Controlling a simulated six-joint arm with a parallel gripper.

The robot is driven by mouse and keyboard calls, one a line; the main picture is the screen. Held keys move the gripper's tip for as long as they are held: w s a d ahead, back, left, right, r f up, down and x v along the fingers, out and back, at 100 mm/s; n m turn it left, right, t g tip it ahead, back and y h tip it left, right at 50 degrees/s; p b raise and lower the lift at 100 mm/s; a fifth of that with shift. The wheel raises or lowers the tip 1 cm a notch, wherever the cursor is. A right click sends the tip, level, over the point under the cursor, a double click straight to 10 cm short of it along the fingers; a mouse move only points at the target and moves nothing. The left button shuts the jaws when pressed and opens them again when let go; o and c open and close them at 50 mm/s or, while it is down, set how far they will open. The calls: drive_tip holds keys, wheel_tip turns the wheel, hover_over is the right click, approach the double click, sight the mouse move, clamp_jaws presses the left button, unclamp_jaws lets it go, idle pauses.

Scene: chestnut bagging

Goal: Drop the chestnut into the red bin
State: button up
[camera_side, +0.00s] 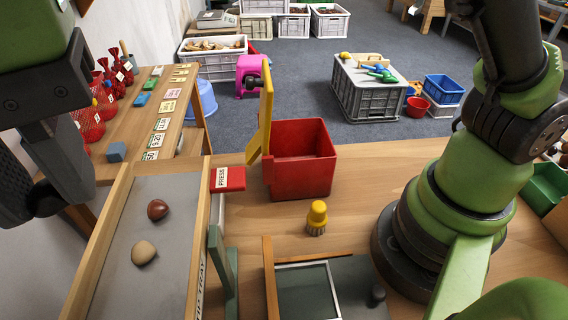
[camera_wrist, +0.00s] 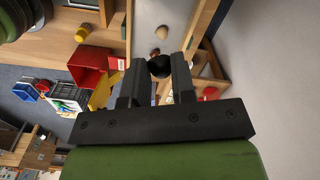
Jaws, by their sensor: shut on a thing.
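My gripper (camera_side: 40,198) is at the left of the side view, above and left of the sloping tray. It is shut on a dark chestnut (camera_wrist: 159,67), which shows between the two fingertips in the wrist view. In the side view the dark chestnut (camera_side: 46,204) is partly hidden by the fingers. The red bin (camera_side: 300,180) stands on the wooden table, right of the tray and well away from my gripper. It also shows in the wrist view (camera_wrist: 88,60). A reddish-brown chestnut (camera_side: 157,209) and a pale tan one (camera_side: 144,252) lie on the grey tray (camera_side: 185,235).
A yellow lever (camera_side: 264,110) rises at the bin's left wall. A red PRESS block (camera_side: 228,179) sits between tray and bin. A yellow-topped brush (camera_side: 317,216) stands in front of the bin. A wooden frame (camera_side: 270,285) lies nearer. The tray has raised wooden sides.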

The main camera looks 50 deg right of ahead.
drive_tip(key=w+d, duration=0.3)
drive_tip(key=d, duration=0.6)
drive_tip(key=w+d, duration=0.3)
drive_tip(key=d, duration=0.7)
drive_tip(key=w+d, duration=0.2)
drive_tip(key=d, duration=0.8)
drive_tip(key=shift+w+d+r, duration=0.1)
drive_tip(key=shift+w+r, duration=0.25)
drive_tip(key=shift+w, duration=0.05)
drive_tip(key=s+d, duration=0.3)
drive_tip(key=d, duration=0.4)
wheel_tip(320, 180, down, 18)
drive_tip(key=shift+r, duration=0.2)
drive_tip(key=shift+d, duration=0.1)
drive_tip(key=o, duration=1)
